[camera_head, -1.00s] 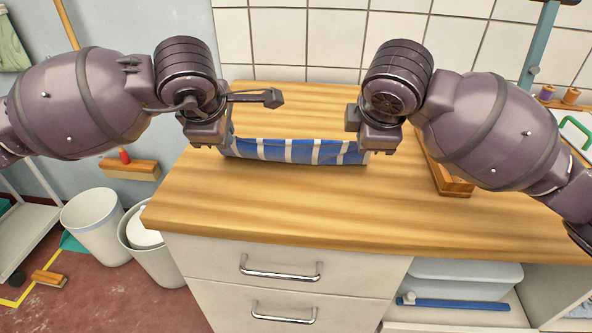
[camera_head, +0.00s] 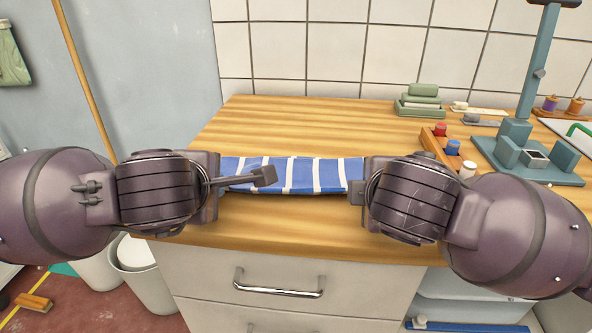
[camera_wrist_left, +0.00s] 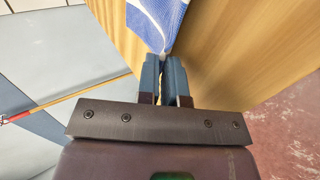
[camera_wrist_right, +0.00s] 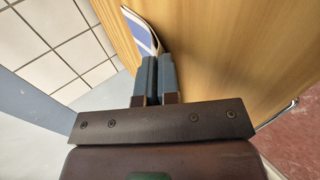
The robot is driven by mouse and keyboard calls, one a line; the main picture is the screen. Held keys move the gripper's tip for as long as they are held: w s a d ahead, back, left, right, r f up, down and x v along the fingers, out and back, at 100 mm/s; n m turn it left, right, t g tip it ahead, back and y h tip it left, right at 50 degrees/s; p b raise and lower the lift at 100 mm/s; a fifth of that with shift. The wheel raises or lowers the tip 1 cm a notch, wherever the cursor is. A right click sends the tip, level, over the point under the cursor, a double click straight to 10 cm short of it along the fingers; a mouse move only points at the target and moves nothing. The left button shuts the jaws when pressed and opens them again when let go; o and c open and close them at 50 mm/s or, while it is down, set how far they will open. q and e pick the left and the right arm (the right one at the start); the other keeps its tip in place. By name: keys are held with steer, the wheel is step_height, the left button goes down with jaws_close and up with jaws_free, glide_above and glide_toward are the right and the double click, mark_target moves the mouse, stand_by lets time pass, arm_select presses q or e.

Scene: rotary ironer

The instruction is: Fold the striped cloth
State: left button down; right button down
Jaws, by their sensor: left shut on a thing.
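The blue-and-white striped cloth (camera_head: 303,175) spans the gap between my two grippers at the front part of the wooden worktop (camera_head: 300,125). Its front edge sags slightly in the middle, above the worktop. My left gripper (camera_wrist_left: 164,62) is shut on the cloth's left end; the cloth (camera_wrist_left: 158,18) runs from its fingertips in the left wrist view. My right gripper (camera_wrist_right: 156,60) is at the cloth's right end with its fingers closed together and the cloth (camera_wrist_right: 141,33) at their tips. In the head view my wrists hide most of both fingers and the cloth ends.
At the back right stand green stacked blocks (camera_head: 420,98), a wooden tray of spools (camera_head: 452,148) and a blue-grey stand (camera_head: 530,150). A tiled wall (camera_head: 320,45) closes the back. The worktop behind the cloth is clear. White bins (camera_head: 145,265) stand on the floor at left.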

arm_select(q)
steer(key=c, duration=1)
jaws_free()
arm_select(e)
steer(key=c, duration=1)
jaws_free()
arm_select(q)
steer(key=s+r, duration=0.4)
steer(key=r, duration=0.5)
arm_select(e)
steer(key=s+r, duration=0.4)
steer(key=r, duration=0.5)
arm_select(q)
steer(key=shift+r, duration=0.1)
arm_select(e)
steer(key=shift+r, duration=0.1)
